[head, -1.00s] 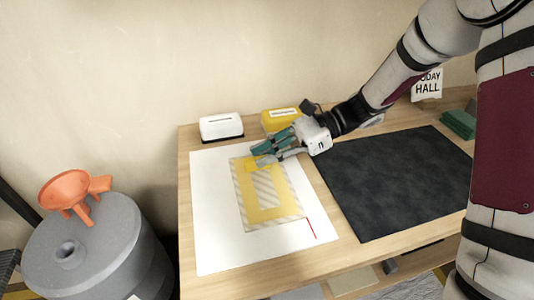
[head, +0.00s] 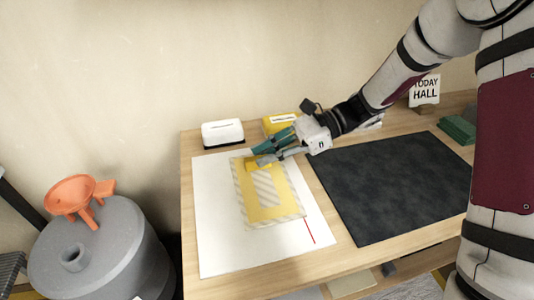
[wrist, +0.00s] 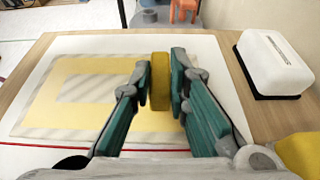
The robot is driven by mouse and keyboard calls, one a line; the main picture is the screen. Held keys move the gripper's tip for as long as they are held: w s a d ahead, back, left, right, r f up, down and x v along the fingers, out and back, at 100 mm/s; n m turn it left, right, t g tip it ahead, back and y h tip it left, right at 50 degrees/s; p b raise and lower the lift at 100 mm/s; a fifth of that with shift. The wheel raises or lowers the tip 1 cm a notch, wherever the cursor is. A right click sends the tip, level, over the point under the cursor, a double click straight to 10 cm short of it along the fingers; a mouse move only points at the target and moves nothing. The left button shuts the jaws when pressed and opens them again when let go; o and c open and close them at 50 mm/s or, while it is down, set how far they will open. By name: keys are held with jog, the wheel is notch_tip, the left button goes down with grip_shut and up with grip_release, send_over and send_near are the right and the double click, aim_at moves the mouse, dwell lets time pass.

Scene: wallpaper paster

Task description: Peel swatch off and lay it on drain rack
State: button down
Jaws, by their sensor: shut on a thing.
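A rectangular swatch (head: 263,212) with a yellow band, a pale striped middle and a striped border lies flat on a white sheet (head: 215,245). It also shows in the wrist view (wrist: 45,100). My gripper (head: 262,158) is low over the swatch's far edge. In the wrist view my gripper (wrist: 161,85) is shut on a thick yellow piece (wrist: 161,80) standing upright between its fingers. I cannot tell whether this piece is joined to the swatch. I cannot make out a drain rack with certainty.
A dark mat (head: 390,188) lies right of the sheet. A white box (head: 222,134) and a yellow box (head: 277,122) stand at the back. Green blocks (head: 458,128) lie at far right.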

jog(key=shift+r+p, duration=1.3)
jog(key=shift+r, duration=0.2)
notch_tip(320, 180, up, 7)
jog(key=p, duration=0.6)
dwell(0.7)
jog(key=d+f+m+t+h, duration=0.1)
jog(key=d+f+m+t, duration=0.1)
jog(key=d+m+t, duration=0.6)
jog(key=d+f+m+t+h, duration=0.15)
jog(key=d+t, duration=0.25)
jog(key=d, duration=0.8)
jog(key=shift+m+y, duration=0.25)
jog(key=shift+m, duration=0.2)
jog(key=r+p, duration=0.2)
jog(key=p, duration=0.4)
jog(key=r+p, duration=0.2)
jog(key=p, duration=0.4)
jog(key=shift+s+a+r, duration=0.1)
jog(key=shift+s, duration=0.3)
